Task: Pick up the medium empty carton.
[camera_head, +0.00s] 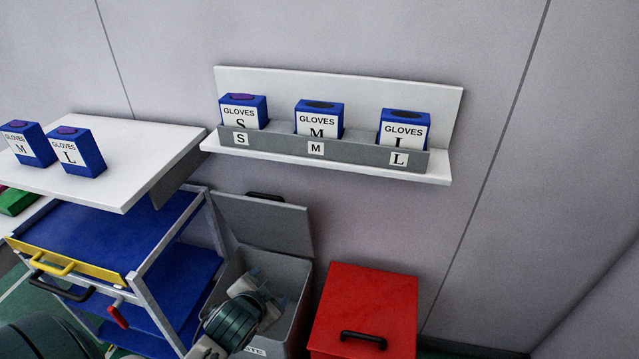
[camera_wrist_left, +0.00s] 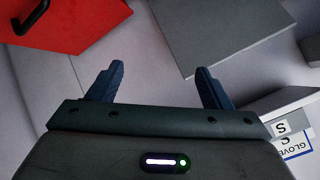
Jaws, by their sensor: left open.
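The medium empty carton (camera_head: 318,118) is a blue box with a white GLOVES M face and a dark top opening. It stands upright in the middle slot of the grey rack on the wall shelf, its lower part hidden by the rack front. My left gripper (camera_head: 268,292) is over the open grey bin, below and left of that carton and well apart from it. In the left wrist view the left gripper's fingers (camera_wrist_left: 159,70) are spread with nothing between them. My right gripper is not in view.
The S carton (camera_head: 243,110) and L carton (camera_head: 404,128) flank it in the rack (camera_head: 270,147). Purple-topped M (camera_head: 27,144) and L (camera_head: 77,152) cartons stand on the white table (camera_head: 130,150). The grey bin's raised lid (camera_head: 265,225) and a red bin (camera_head: 370,300) are below the shelf.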

